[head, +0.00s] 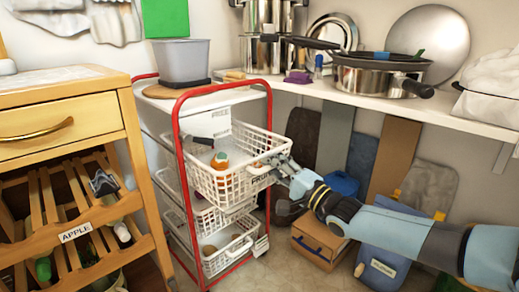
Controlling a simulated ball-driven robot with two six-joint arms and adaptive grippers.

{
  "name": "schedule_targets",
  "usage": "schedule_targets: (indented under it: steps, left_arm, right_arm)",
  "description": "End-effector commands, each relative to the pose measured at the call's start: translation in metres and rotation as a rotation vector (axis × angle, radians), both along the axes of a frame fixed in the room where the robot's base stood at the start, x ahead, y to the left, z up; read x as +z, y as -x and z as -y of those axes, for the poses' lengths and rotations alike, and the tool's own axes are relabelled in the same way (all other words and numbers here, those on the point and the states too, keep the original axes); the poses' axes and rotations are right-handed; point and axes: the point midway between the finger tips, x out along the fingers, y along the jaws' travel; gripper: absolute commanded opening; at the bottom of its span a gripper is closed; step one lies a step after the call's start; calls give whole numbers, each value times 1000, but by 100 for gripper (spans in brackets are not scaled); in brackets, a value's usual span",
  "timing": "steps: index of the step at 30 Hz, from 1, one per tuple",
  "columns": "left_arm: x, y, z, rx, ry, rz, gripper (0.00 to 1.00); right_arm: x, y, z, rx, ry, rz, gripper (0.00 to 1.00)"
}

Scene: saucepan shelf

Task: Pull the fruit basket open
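A red-framed trolley (180,140) holds white lattice baskets one above another. The top basket (232,187) sticks out past the red frame toward the front right, so it stands at least partly open. Inside it are an orange item (220,160) and a few pale items. My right gripper (268,170) is at the basket's front rim and handle, with the arm coming in from the right. Its fingertips overlap the white rim, so I cannot tell whether they are closed around it. My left gripper is not in view.
A lower basket (228,245) hangs further back in the trolley. A wooden cabinet with a bottle rack (60,120) stands close on the left.

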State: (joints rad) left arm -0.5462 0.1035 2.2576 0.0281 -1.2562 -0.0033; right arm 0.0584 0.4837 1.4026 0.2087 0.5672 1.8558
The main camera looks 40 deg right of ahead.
Motion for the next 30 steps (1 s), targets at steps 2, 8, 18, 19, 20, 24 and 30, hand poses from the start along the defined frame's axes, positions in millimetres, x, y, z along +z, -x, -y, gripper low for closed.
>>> schedule_targets:
  steps: [2,8,18,19,20,24,30]
  left_arm:
    - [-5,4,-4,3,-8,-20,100]
    - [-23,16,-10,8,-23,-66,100]
    - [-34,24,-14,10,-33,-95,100]
    - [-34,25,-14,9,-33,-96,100]
    - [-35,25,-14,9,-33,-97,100]
    - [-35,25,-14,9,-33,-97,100]
    - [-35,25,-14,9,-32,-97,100]
  right_arm:
    - [2,18,2,-1,1,-8,0]
    - [0,49,4,-1,1,-8,0]
    - [-3,69,6,-1,1,-8,0]
    - [-3,69,6,-1,1,-8,0]
    - [-3,69,6,-1,1,-8,0]
    - [-4,69,6,-1,1,-9,0]
    - [-4,69,6,-1,1,-9,11]
